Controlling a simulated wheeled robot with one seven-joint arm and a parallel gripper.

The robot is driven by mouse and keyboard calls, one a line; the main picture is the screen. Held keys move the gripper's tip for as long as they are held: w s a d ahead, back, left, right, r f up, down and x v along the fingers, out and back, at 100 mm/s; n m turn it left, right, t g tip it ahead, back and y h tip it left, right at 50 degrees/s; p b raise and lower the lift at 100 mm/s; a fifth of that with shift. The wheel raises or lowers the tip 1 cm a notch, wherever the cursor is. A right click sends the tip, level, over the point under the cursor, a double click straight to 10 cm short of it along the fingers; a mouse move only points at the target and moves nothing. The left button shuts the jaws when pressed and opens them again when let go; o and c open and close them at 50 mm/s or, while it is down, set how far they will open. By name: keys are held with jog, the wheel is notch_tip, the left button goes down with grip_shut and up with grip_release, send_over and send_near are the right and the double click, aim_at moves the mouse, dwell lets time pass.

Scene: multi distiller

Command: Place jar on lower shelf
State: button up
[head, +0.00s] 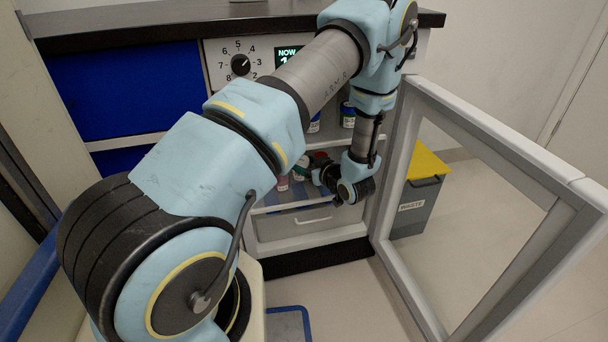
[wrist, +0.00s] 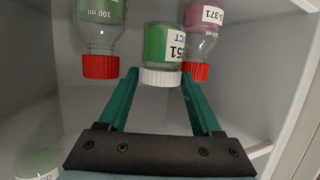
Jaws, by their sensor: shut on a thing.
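In the head view my gripper (head: 322,178) reaches into the cabinet's lower shelf (head: 283,205), just above the drawer. Much of the jar is hidden there by my arm. The gap between the jar's base and the shelf is not visible.
Other jars (head: 347,115) stand on the shelf above. The glass door (head: 480,200) is open at right, beside a yellow-lidded waste bin (head: 418,195).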

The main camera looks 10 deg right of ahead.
jog(key=f, duration=0.1)
jog(key=f+b, duration=0.1)
jog(key=f, duration=0.1)
jog(key=shift+w+f, duration=0.2)
jog(key=shift+f, duration=0.1)
jog(key=shift+w+a+f, duration=0.1)
jog(key=shift+w, duration=0.1)
jog(key=shift+f, duration=0.1)
jog(key=o, duration=1.1)
jog(key=shift+o, duration=0.2)
